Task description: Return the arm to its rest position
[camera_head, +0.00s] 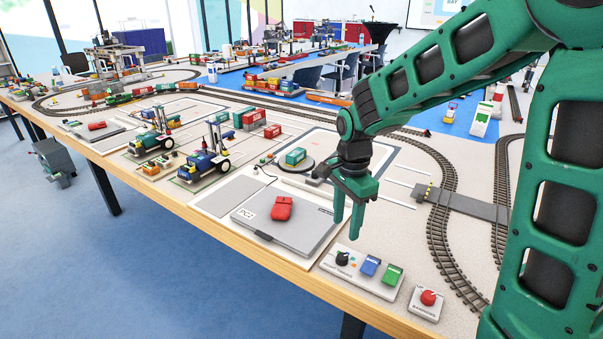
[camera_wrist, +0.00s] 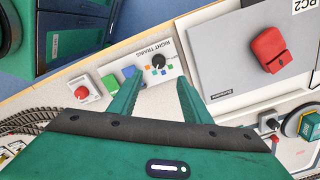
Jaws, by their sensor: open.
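My green arm reaches in from the right in the head view, with my gripper (camera_head: 347,220) pointing down over the table (camera_head: 255,232), to the right of the grey laptop. In the wrist view my gripper (camera_wrist: 155,95) has its two fingers apart with nothing between them. Beyond the fingertips is the control panel (camera_wrist: 140,72) with a black knob and green and blue buttons; the panel (camera_head: 362,270) also shows below the gripper in the head view.
A closed grey laptop (camera_head: 300,238) carries a red object (camera_head: 282,208). A red emergency button (camera_head: 428,298) sits near the front edge. Toy forklifts (camera_head: 205,160), a green container (camera_head: 295,157) and curved rail track (camera_head: 440,220) surround the gripper's area. Blue floor lies in front.

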